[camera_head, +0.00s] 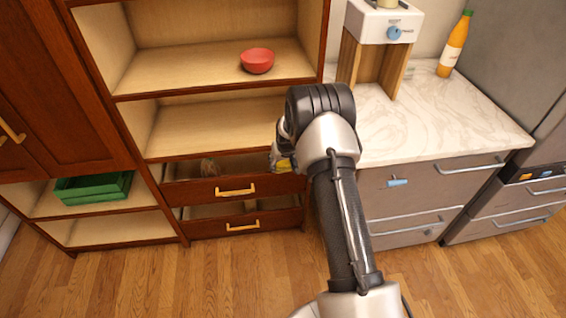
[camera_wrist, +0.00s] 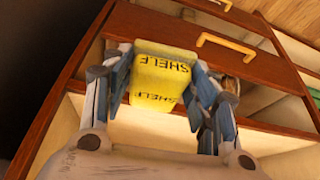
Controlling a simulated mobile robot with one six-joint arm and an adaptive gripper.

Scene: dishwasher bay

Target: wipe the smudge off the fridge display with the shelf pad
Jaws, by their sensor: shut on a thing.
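The yellow shelf pad (camera_wrist: 158,72), printed "SHELF", is gripped between both fingers of my gripper (camera_wrist: 166,84) in the wrist view. In the head view a small yellow part of the pad (camera_head: 285,164) shows beside my gripper (camera_head: 281,158), at the right end of the open upper drawer. My arm hides most of the gripper there. The fridge (camera_head: 520,60) stands at the far right. Its dark display strip (camera_head: 526,175) with small coloured marks is partly cut off by the picture edge. I cannot make out a smudge on it. The gripper is far from the display.
The upper drawer (camera_head: 236,190) is open, with a brownish thing (camera_head: 209,168) inside. A red bowl (camera_head: 257,60) and green crate (camera_head: 94,188) sit on shelves. A dispenser (camera_head: 383,22) and orange bottle (camera_head: 454,45) stand on the marble counter (camera_head: 430,120). Front floor is clear.

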